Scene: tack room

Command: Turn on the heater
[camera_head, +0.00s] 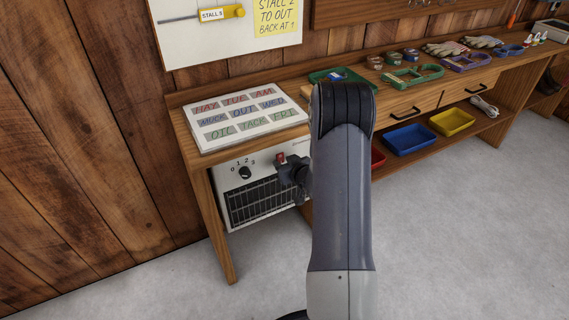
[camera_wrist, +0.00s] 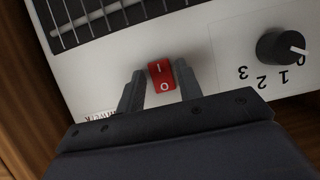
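The white heater (camera_head: 230,171) stands under the left end of the bench, with a dark grille on its front. Its red rocker switch (camera_wrist: 162,76), marked I and O, faces the wrist camera; which side is pressed I cannot tell. The switch also shows in the head view (camera_head: 281,158). A black knob (camera_wrist: 283,47) sits beside the numbers 1, 2, 3, its white mark toward a partly hidden 0. My gripper (camera_wrist: 160,68) is open, its fingertips on either side of the switch, with a small gap at the left. Contact with the panel is unclear.
The wooden bench (camera_head: 395,99) runs above the heater, with a word board (camera_head: 246,117) on top and its leg (camera_head: 216,232) at the heater's left. Blue (camera_head: 409,139) and yellow (camera_head: 451,122) bins sit on the lower shelf. The floor in front is clear.

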